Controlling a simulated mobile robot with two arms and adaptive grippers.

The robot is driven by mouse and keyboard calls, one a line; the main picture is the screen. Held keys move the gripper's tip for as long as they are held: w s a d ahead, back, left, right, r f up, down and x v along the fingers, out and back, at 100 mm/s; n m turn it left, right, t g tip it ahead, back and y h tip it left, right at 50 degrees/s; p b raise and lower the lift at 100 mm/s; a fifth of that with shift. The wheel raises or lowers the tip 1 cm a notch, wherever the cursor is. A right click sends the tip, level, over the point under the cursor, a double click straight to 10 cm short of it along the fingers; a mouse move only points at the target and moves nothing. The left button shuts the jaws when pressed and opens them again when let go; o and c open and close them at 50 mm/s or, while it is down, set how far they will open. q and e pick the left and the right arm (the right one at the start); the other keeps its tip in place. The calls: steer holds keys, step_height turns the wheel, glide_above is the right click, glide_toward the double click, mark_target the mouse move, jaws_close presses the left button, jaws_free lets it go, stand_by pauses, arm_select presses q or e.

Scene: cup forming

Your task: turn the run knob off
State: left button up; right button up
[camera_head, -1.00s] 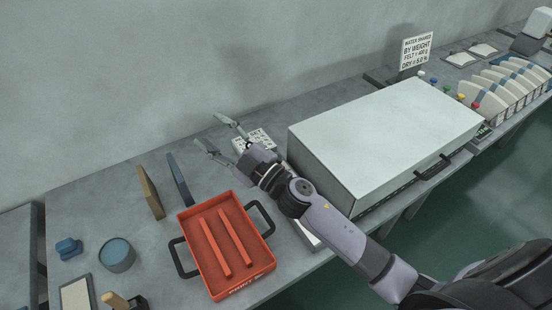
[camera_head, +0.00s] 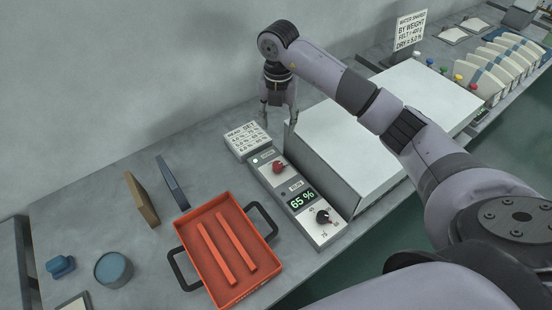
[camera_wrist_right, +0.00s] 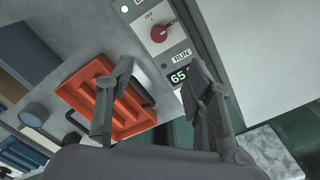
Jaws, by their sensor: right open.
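The red run knob (camera_head: 279,168) sits on the upper part of a grey control panel (camera_head: 325,234) beside the white box. In the right wrist view the red knob (camera_wrist_right: 159,33) is at the top, with an "OFF" mark near it and its white pointer line turned toward the right. My right gripper (camera_head: 280,120) points down over the table behind the panel, above and apart from the knob. In the right wrist view its two fingers (camera_wrist_right: 160,75) are spread with nothing between them. My left gripper is not in view.
A black dial (camera_head: 323,216) and a "65 %" display (camera_head: 302,200) are lower on the panel. A large white box (camera_head: 340,150) stands right of it. An orange tray (camera_head: 226,247) with black handles lies to the left.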

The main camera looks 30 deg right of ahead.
mark_target(277, 164)
step_height(277, 164, down, 16)
steer(key=p, duration=0.4)
steer(key=shift+s+a+r, duration=0.1)
steer(key=shift+f, duration=0.6)
steer(key=shift+c, duration=0.5)
jaws_close()
